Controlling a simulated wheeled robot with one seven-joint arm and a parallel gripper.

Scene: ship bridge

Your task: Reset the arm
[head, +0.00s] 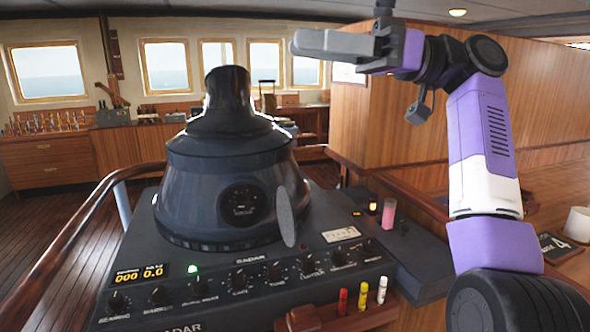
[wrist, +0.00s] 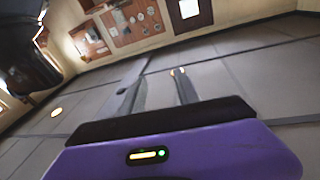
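My gripper (head: 328,40) is raised high at the upper middle of the head view, fingers pointing left. My purple and white arm rises on the right side of that view and bends over toward the left at the top. In the wrist view, the two grey fingers of my gripper (wrist: 158,80) stand apart with an empty gap between them. Nothing is held, and the fingers touch nothing that I can see. The wrist view looks past them at grey panels and a wall.
Below my gripper stands a dark radar console (head: 225,195) with knobs. On its right are a pink cylinder (head: 389,213) and red, yellow (head: 362,297) and white sticks. A wooden partition (head: 400,125) stands behind my arm. A wooden rail (head: 75,240) curves at left.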

